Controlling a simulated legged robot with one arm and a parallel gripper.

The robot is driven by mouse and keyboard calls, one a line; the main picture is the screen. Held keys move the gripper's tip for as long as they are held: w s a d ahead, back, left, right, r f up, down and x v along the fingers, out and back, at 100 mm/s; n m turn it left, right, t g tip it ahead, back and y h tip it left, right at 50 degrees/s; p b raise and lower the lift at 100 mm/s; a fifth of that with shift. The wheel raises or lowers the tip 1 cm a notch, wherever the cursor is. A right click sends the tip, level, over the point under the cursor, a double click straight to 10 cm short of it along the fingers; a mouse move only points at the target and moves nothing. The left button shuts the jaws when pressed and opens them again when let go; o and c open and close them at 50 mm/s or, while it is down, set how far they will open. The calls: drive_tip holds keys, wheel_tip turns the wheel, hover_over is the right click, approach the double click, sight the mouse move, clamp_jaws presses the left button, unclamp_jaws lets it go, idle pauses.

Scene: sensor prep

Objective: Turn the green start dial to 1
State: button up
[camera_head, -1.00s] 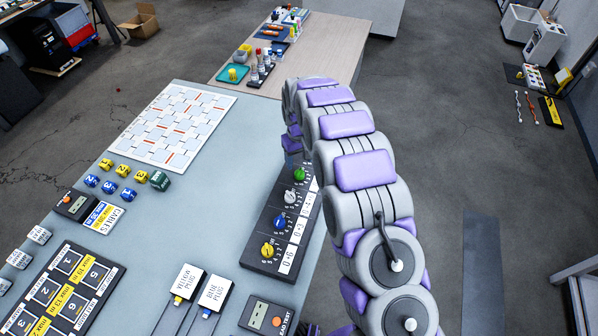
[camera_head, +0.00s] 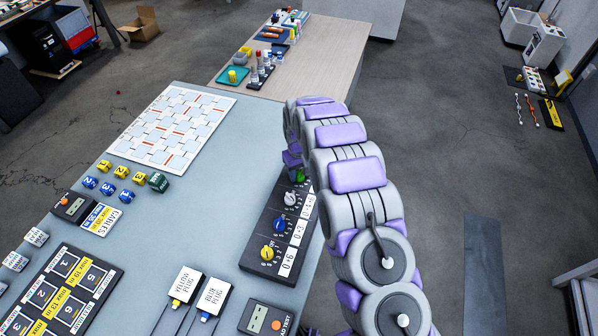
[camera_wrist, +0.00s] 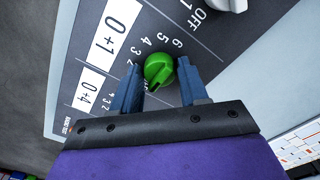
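The green start dial (camera_wrist: 158,68) is at the middle of the wrist view, on a dark dial panel. Numerals such as 6, 5 and 4 show around it; its exact setting is unclear. In the head view the green dial (camera_head: 300,177) is at the panel's far end, partly covered by my arm. My gripper (camera_wrist: 160,70) has its two blue-grey fingers on either side of the dial, with the dial between them. The fingers stand wide apart; whether either touches the dial is unclear. In the head view the fingertips are hidden.
A white dial (camera_head: 290,199), a blue dial (camera_head: 280,224) and a yellow dial (camera_head: 267,253) sit in line on the panel (camera_head: 250,262). White number cards lie beside them. Several numbered cubes (camera_head: 123,171) and a white patterned board (camera_head: 180,125) are to the left.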

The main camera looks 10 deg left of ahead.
drive_tip(key=c, duration=0.6)
drive_tip(key=shift+c, duration=0.2)
drive_tip(key=shift+m, duration=0.3)
drive_tip(key=shift+r+m+p, duration=0.15)
drive_tip(key=shift+m+p, duration=0.75)
drive_tip(key=shift+p, duration=0.1)
drive_tip(key=shift+m+p, duration=0.95)
drive_tip(key=shift+m, duration=0.75)
drive_tip(key=shift+f, duration=0.2)
drive_tip(key=shift+s, duration=0.1)
drive_tip(key=o, duration=1)
drive_tip(key=shift+o, duration=0.2)
